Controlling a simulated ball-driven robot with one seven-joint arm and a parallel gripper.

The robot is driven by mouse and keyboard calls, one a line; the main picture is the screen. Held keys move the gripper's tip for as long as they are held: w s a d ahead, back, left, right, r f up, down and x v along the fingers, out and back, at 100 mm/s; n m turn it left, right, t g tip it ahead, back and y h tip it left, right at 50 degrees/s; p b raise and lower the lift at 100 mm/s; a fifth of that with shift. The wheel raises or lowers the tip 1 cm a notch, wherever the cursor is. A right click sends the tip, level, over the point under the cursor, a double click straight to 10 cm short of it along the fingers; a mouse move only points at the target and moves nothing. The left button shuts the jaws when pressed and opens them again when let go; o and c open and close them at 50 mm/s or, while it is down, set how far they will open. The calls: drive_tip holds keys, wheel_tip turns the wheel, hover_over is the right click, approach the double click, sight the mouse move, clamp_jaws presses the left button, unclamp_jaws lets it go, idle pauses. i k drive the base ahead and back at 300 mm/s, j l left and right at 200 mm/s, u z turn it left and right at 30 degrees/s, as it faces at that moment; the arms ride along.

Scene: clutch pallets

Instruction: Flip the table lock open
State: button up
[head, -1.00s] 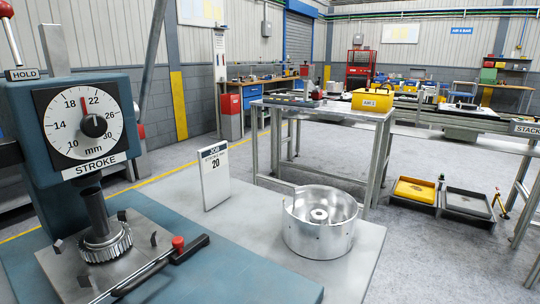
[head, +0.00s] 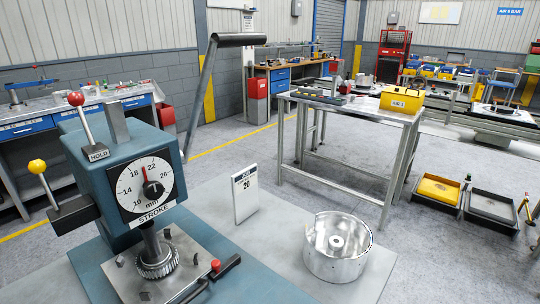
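A teal press (head: 112,170) stands at the left with a round STROKE dial (head: 150,186). Below it, a toothed gear (head: 157,262) sits under the spindle on a metal plate (head: 122,272). At the plate's right front corner lies a low lever with a black grip (head: 229,265) and a red knob (head: 215,265); it looks like the table lock, but no label shows. Its bar runs down to the lower left, partly cut off by the frame edge. My gripper is not in view.
A red-knobbed HOLD lever (head: 84,118), a yellow-knobbed lever (head: 45,180) and a long black-gripped handle (head: 239,40) stick out from the press.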

sight(219, 269)
drive_tip(key=i+l+z, duration=0.25)
drive_tip(key=i+z, duration=0.15)
drive_tip(key=i+l+z, duration=0.1)
drive_tip(key=i+z, duration=0.25)
drive_tip(key=i+l+z, duration=0.15)
drive_tip(key=i+z, duration=0.15)
drive_tip(key=i, duration=0.4)
drive_tip(key=i+z, duration=0.25)
drive_tip(key=i, duration=0.4)
drive_tip(key=i+u, duration=0.35)
drive_tip(key=i+l+u, duration=0.15)
drive_tip(key=u, duration=0.2)
drive_tip(key=i+l+u, duration=0.35)
drive_tip(key=i+u, duration=0.2)
drive_tip(key=u, duration=0.2)
drive_tip(key=i+l+u, duration=0.15)
drive_tip(key=u, duration=0.3)
drive_tip(key=i+l+u, duration=0.15)
drive_tip(key=u, duration=0.25)
drive_tip(key=i+l+u, duration=0.15)
drive_tip(key=u, duration=0.3)
drive_tip(key=i+l+u, duration=0.1)
drive_tip(key=l+u, duration=0.3)
drive_tip(key=i+l+u, duration=0.1)
drive_tip(key=l+u, duration=0.6)
drive_tip(key=i, duration=0.05)
